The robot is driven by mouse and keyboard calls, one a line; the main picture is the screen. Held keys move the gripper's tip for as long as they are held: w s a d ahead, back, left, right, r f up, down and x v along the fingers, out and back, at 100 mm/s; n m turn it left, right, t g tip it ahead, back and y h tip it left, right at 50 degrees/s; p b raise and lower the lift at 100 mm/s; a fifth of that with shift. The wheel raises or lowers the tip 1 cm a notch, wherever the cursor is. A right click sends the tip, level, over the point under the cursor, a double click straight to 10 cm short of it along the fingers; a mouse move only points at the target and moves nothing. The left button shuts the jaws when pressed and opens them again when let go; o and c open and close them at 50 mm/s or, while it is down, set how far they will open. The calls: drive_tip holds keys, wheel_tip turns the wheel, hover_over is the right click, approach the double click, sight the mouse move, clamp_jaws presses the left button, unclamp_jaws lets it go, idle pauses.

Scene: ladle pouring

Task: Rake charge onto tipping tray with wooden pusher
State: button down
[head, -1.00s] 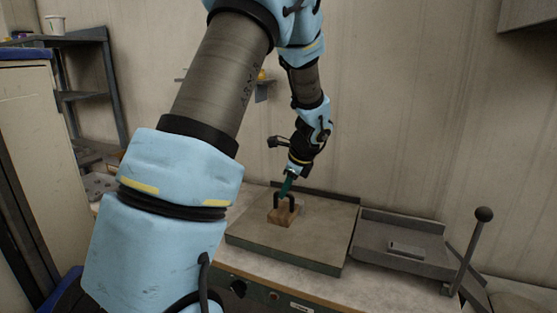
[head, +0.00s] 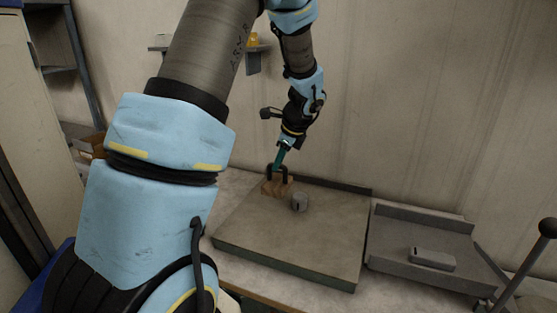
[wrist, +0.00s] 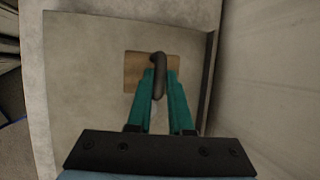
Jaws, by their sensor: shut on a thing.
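The wooden pusher (head: 270,187) is a brown block with a dark arched handle. It is at the back left of a flat grey slab (head: 255,230). My gripper (head: 279,167) is shut on its handle. The wrist view shows the green fingers closed around the handle (wrist: 158,72) above the block (wrist: 132,70). A small grey cylinder (head: 300,202), likely the charge, is on the slab just right of and nearer than the pusher, apparently apart from it. The tipping tray (head: 395,238) is right of the slab and carries a pale grey bar (head: 432,258).
A lever with a dark ball knob (head: 547,228) rises at the tray's right. A low dark lip (head: 340,186) runs along the slab's back edge, near the wall. The slab's middle and front are clear. A wall shelf (head: 253,59) is behind my arm.

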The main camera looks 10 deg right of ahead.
sight(286, 175)
drive_tip(key=shift+s+d+f+b, duration=0.1)
drive_tip(key=shift+f+b, duration=1.85)
drive_tip(key=shift+f, duration=0.55)
drive_tip(key=shift+d, duration=0.2)
drive_tip(key=shift+s+d, duration=0.4)
drive_tip(key=shift+d, duration=0.2)
drive_tip(key=shift+s+d+p, duration=0.35)
drive_tip(key=shift+s+d, duration=2.55)
drive_tip(key=shift+d, duration=2.35)
drive_tip(key=shift+s+d+p, duration=0.35)
drive_tip(key=shift+s+d, duration=2.55)
drive_tip(key=shift+d, duration=2.4)
drive_tip(key=shift+s+d+p, duration=0.35)
drive_tip(key=shift+s+d, duration=2.55)
drive_tip(key=shift+d, duration=2.35)
wheel_tip(286, 175, up, 7)
drive_tip(key=w+a+p, duration=0.1)
drive_tip(key=a+p, duration=0.1)
drive_tip(key=p, duration=0.2)
drive_tip(key=shift+w+a, duration=0.15)
drive_tip(key=shift+a, duration=0.1)
